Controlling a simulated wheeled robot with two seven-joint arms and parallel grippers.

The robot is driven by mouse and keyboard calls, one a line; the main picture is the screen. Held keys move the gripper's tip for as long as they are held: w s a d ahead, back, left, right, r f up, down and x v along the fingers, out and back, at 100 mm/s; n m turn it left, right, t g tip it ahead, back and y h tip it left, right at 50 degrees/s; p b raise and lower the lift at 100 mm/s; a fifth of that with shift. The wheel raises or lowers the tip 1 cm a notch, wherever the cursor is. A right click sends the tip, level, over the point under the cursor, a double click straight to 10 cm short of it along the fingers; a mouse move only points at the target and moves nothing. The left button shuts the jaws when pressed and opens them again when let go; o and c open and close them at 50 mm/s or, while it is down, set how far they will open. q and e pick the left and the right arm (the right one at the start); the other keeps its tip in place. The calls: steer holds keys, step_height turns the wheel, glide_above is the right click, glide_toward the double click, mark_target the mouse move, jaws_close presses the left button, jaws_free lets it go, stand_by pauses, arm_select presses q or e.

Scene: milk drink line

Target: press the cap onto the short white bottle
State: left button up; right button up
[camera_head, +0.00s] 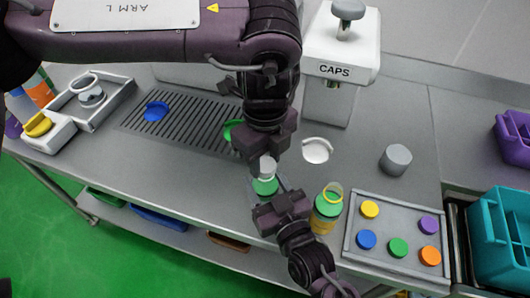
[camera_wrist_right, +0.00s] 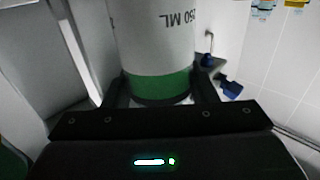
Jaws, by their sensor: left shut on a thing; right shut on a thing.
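The short white bottle (camera_head: 265,186) with a green band stands near the middle of the table in the head view, mostly covered by my grippers. In the right wrist view the bottle (camera_wrist_right: 155,45) fills the top middle, with upside-down "250 ML" print and its green band between the fingers. My right gripper (camera_head: 277,197) is shut on the bottle from the front. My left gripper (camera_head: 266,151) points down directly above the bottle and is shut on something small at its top. I cannot tell the cap apart from the bottle's pale top there.
A green-and-yellow bottle (camera_head: 327,208) stands close to the right of my right gripper. A tray (camera_head: 354,244) of coloured caps lies farther right. The CAPS dispenser (camera_head: 341,62), a white ring holder (camera_head: 317,151) and a grey cylinder (camera_head: 396,160) stand behind. A teal crate (camera_head: 500,245) is far right.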

arm_select(q)
steer(key=shift+f, duration=0.65)
stand_by(0.4)
steer(key=o, duration=1)
steer(key=shift+r, duration=0.1)
step_height(320, 180, up, 12)
arm_select(e)
steer(key=o, duration=1.5)
steer(key=shift+s, duration=0.1)
